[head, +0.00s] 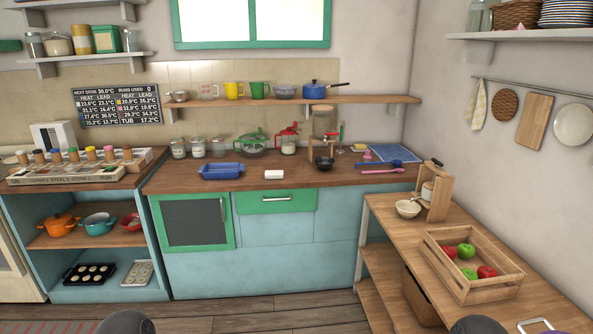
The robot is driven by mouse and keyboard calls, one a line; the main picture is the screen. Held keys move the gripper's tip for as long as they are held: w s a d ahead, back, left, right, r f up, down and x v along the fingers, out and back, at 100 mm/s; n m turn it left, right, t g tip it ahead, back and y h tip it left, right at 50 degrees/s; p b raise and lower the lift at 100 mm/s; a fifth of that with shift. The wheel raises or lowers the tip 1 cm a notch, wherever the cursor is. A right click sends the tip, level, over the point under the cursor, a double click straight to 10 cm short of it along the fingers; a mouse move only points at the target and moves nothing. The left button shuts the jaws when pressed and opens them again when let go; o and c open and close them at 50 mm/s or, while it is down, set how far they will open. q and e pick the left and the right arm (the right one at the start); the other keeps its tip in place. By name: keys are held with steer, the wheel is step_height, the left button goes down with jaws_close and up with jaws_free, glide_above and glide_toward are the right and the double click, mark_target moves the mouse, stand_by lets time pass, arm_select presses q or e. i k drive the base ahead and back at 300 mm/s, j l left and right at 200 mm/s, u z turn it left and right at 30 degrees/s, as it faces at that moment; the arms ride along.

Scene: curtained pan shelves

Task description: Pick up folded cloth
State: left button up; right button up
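A small white, flat, block-like thing (274,174) lies near the front edge of the wooden counter (220,181). It may be the folded cloth, but it is too small to be sure. A flat blue thing (398,153) lies at the right back of the counter; I cannot tell if it is cloth or a mat. A pale patterned cloth (476,104) hangs from the rail on the right wall. Neither of my grippers shows. Only dark rounded parts, probably of my arms, appear at the bottom edge.
A blue dish (221,171) is left of the white thing, and a dark bowl (325,164) is to its right. A pink spoon (382,170) lies farther right. A wooden crate of apples (470,285) stands on the right side table. The floor before the cabinets is clear.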

mark_target(272, 174)
steer(key=i+u, duration=0.1)
steer(key=i, duration=0.4)
steer(key=i+l+u, duration=0.1)
steer(key=i, duration=0.35)
steer(key=i+l+u, duration=0.15)
steer(key=i, duration=0.35)
steer(key=i+l+u, duration=0.1)
steer(key=i, duration=0.35)
